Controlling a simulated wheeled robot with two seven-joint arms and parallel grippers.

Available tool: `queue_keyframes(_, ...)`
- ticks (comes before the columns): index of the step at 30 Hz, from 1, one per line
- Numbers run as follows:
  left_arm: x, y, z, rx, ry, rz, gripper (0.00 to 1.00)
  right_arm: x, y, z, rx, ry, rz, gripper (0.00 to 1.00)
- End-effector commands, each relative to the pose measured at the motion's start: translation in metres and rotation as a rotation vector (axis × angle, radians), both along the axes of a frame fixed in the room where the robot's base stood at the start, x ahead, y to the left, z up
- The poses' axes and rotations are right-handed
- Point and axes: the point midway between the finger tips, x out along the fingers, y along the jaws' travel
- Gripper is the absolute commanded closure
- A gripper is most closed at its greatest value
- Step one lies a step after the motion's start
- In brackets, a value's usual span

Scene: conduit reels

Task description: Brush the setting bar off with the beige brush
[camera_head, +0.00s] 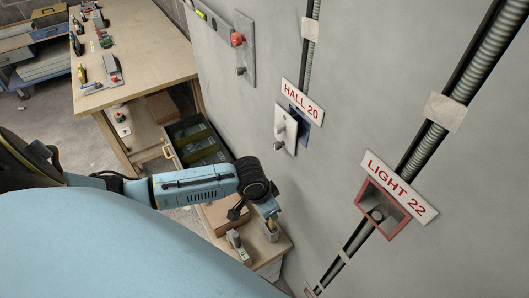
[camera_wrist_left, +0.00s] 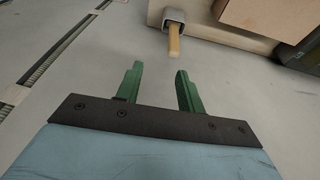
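My left gripper (camera_head: 271,211) reaches in from the left over a low wooden surface (camera_head: 274,258) beside the wall. In the left wrist view its green fingers (camera_wrist_left: 158,88) are apart with nothing between them. Ahead of the fingers a tan handle (camera_wrist_left: 174,42) sticks out of a grey holder or head (camera_wrist_left: 173,15); it may be the beige brush, but I cannot be sure. In the head view a small grey and tan item (camera_head: 271,231) stands just below the gripper. I cannot make out the setting bar. My right gripper is not in view.
A brown box (camera_head: 222,215) and another small item (camera_head: 238,247) share the low surface. An open drawer (camera_head: 201,140) is behind my arm. The wall on the right carries a red frame (camera_head: 381,208), signs and conduits. A workbench (camera_head: 143,45) with tools stands at the back left.

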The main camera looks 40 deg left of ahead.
Motion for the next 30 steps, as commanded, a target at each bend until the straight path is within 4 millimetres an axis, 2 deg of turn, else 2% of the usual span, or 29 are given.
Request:
queue_keyframes(1, 0.006, 0.012, -0.002, 0.014, 0.003, 0.012, 0.62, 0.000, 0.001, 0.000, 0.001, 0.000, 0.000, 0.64)
queue_keyframes(5, 0.012, 0.022, -0.005, 0.020, 0.007, 0.030, 0.62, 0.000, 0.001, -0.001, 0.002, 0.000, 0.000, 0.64)
queue_keyframes(14, 0.015, 0.021, -0.021, 0.018, 0.008, 0.029, 0.62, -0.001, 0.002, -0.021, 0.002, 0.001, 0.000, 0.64)
queue_keyframes(27, 0.025, 0.016, -0.063, 0.018, 0.007, 0.028, 0.62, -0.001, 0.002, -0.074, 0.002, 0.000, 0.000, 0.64)
queue_keyframes(30, 0.026, 0.015, -0.071, 0.018, 0.010, 0.029, 0.62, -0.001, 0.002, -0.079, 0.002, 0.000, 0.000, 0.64)
